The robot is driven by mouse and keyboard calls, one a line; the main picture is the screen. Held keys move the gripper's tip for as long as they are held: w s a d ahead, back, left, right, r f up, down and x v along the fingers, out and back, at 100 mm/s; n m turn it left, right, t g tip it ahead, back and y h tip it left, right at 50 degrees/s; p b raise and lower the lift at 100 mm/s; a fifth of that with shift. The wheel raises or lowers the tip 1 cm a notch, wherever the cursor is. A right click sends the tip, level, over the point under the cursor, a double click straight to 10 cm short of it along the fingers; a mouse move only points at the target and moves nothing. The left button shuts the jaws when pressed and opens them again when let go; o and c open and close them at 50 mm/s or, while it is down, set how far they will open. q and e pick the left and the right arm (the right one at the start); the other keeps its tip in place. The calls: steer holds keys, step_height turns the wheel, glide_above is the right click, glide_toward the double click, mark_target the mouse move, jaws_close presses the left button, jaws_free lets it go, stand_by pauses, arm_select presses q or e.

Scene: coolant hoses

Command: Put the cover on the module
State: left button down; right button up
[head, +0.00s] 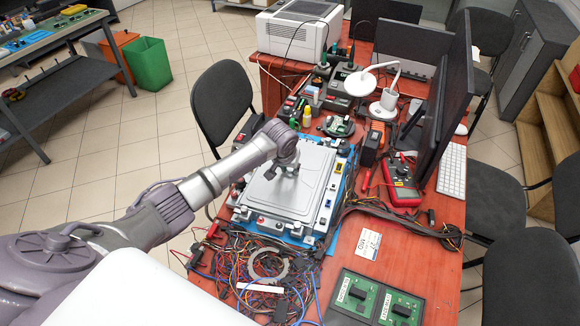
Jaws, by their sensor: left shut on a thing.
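The cover (312,162) is a flat light-grey panel with a raised rim, in the middle of the head view. It lies over the module (285,229), a grey box with blue edges and small connectors along its front and right side. The cover hides most of the module's top. I cannot tell from this view whether the cover rests fully on it or sits slightly above. My left gripper (283,173) points down at the cover's upper middle and is shut on the cover. My right gripper is not in view.
Tangled wires (265,285) lie in front of the module, and a cable bundle runs right. A red multimeter (401,180), monitors (447,105) and a white lamp (384,103) stand to the right and behind. Circuit boards (378,299) lie at front right. A black chair (222,103) stands behind left.

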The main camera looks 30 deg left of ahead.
arm_select(q)
steer(key=shift+f+p, duration=0.25)
steer(key=shift+p, duration=0.4)
stand_by(2.1)
steer(key=c, duration=0.8)
jaws_free()
steer(key=shift+o, duration=0.2)
steer(key=shift+o, duration=0.8)
step_height(320, 180, up, 7)
steer(key=p, duration=0.7)
steer(key=shift+p, duration=0.4)
